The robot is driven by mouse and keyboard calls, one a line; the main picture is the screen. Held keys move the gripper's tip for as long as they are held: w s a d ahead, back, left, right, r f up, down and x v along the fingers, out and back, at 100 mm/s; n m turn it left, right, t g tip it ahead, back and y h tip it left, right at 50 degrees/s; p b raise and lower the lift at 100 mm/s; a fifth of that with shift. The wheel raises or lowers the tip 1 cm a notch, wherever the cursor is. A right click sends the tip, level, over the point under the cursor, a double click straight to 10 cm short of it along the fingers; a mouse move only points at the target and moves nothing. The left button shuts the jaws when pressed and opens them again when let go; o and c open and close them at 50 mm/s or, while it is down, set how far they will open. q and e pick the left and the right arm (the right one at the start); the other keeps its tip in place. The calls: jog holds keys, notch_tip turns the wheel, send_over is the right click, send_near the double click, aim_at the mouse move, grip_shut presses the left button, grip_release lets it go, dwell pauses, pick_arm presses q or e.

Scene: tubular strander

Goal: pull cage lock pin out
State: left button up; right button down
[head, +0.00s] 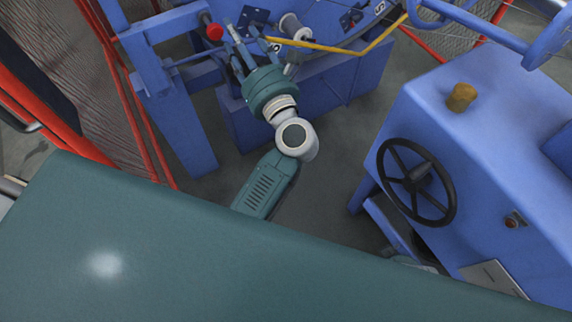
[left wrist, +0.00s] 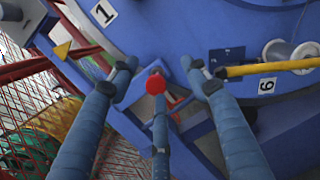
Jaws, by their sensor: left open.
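The lock pin shows as a red ball knob (head: 214,31) on the blue frame post at the upper left of the head view. In the left wrist view, the red knob (left wrist: 155,84) is near the middle, between the spread fingers and just above the tip of the lower finger. My left gripper (head: 243,45) is open and empty, with its fingers pointing up toward the frame just right of the knob. I cannot tell whether any finger touches the knob. The pin's shaft is mostly hidden.
A blue cage disc (left wrist: 190,25) with number plates and a spool (head: 292,29) stands beyond the gripper. A yellow bar (head: 335,47) crosses it. Red mesh fencing (head: 120,90) is at left. A blue cabinet (head: 475,130) with a black handwheel (head: 417,182) stands at right.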

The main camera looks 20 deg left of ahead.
pick_arm(q)
jog(key=w+d+f+m+t+h+p, duration=0.15)
jog(key=d+f+m+h+p, duration=0.35)
jog(key=m, duration=0.7)
jog(key=w+d+f+m+t+h+p, duration=0.1)
jog(key=d+f+m+t+h+p, duration=0.25)
jog(key=d+m+h+p, duration=0.6)
jog(key=s+f+m+g+p, duration=0.3)
jog(key=s+f+m, duration=0.4)
jog(key=f, duration=0.3)
jog(key=s+f+m+g+h+p, duration=0.1)
jog(key=s+f+m+g+p, duration=0.3)
jog(key=s+f+m, duration=0.4)
jog(key=shift+f+g, duration=0.5)
jog(key=shift+f, duration=0.4)
jog(key=shift+s+a, duration=0.1)
